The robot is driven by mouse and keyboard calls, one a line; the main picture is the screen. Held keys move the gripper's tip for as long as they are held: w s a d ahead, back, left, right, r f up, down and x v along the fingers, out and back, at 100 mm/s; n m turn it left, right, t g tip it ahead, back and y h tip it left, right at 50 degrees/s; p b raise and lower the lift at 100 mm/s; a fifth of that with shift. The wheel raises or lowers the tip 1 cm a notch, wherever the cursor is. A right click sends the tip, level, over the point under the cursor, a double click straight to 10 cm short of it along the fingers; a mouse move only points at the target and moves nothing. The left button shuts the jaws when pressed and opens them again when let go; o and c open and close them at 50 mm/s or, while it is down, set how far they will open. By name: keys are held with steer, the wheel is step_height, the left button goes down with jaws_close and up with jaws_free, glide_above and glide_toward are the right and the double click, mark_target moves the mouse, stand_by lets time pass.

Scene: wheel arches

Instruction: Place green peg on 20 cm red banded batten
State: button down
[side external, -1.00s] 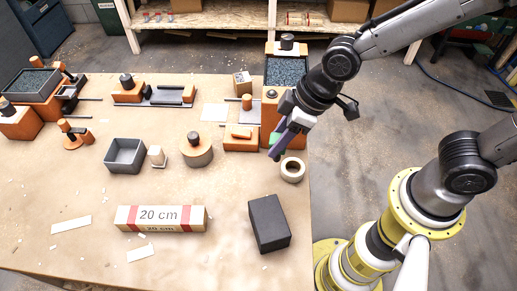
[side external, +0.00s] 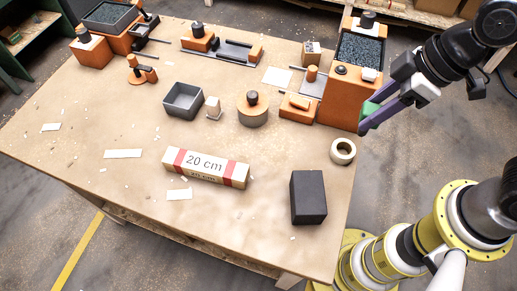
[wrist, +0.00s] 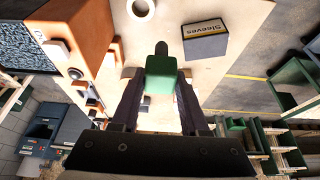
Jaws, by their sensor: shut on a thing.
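My gripper (side external: 371,115) is shut on a green peg (side external: 369,108), held up in the air by the right edge of the table, beside a tall orange housing. In the wrist view the green peg (wrist: 161,76) sits between the two dark fingertips (wrist: 160,82). The 20 cm batten (side external: 206,166) is a pale bar with red bands near its ends, lying at the front middle of the table. It is well to the left of my gripper and apart from it. I cannot make it out in the wrist view.
A tape roll (side external: 343,151) and a dark block (side external: 308,197) stand between my gripper and the batten's right side. The orange housing (side external: 331,100) is close to my gripper. A grey bin (side external: 183,100) and round orange-topped piece (side external: 252,108) stand behind the batten. Table around the batten is mostly clear.

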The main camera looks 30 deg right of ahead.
steer(key=w+a+r+n+g, duration=0.1)
steer(key=w+a+r+n, duration=0.25)
steer(key=a, duration=0.55)
glide_above(217, 167)
steer(key=shift+n+y, duration=0.35)
steer(key=shift+y, duration=0.05)
steer(key=shift+a+f, duration=0.1)
steer(key=shift+f, duration=7.25)
steer(key=shift+f, duration=0.2)
steer(key=shift+c, duration=2.1)
jaws_free()
